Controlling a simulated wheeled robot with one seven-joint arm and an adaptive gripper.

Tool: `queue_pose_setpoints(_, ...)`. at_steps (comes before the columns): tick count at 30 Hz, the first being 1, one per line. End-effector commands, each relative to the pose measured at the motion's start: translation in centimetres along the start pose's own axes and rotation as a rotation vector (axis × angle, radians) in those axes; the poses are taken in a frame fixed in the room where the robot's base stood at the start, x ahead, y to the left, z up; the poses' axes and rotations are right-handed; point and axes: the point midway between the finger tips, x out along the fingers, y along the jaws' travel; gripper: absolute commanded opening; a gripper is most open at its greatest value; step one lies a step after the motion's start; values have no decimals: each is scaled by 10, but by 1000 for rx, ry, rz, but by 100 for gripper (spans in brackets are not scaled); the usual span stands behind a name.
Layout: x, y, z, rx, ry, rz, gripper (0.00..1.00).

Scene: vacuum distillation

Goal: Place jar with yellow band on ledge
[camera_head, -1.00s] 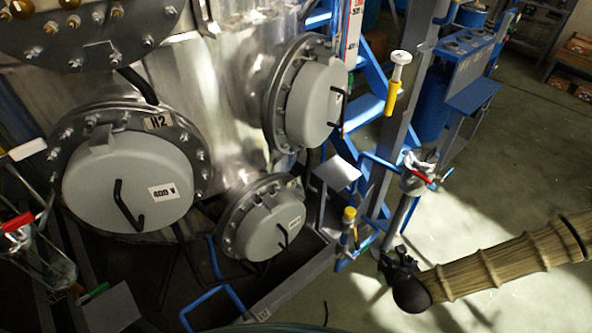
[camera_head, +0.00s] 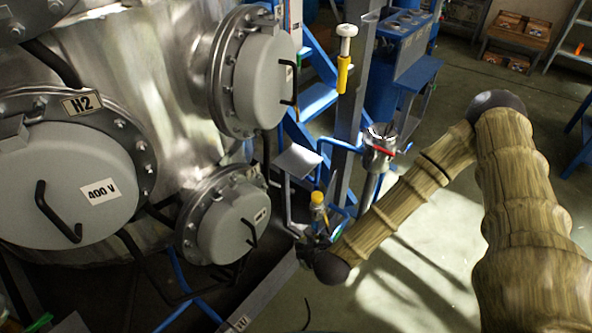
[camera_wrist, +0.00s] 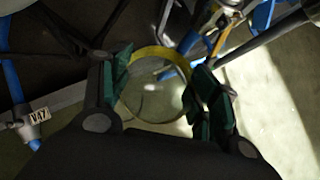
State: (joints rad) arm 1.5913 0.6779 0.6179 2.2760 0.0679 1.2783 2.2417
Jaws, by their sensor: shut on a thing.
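The jar with the yellow band (camera_head: 317,207) stands upright low at the blue frame in the head view. In the wrist view the clear round jar (camera_wrist: 150,103) with its yellow ring sits between my green-padded fingers. My gripper (camera_head: 315,238) is shut on it, low on its body. The jar's base is hidden by the gripper, so I cannot tell whether it still touches a support. A small flat grey plate (camera_head: 298,160) lies just above and left of the jar; it may be the ledge, but I cannot be sure.
A vessel with a red-marked holder (camera_head: 380,141) stands right of the jar, close to my arm. A yellow and white tube (camera_head: 343,62) is by the grey post. Grey round hatches (camera_head: 232,227) and blue bars crowd the left. Open floor (camera_head: 430,250) lies right.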

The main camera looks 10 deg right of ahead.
Motion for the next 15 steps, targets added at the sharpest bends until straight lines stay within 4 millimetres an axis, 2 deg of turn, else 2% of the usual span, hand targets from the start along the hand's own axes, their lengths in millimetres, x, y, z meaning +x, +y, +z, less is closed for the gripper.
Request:
queue_pose_setpoints(1, 14, 0, -14, 0, 0, 0, 14)
queue_pose_setpoints(15, 78, 1, -77, -1, 0, 1, 14)
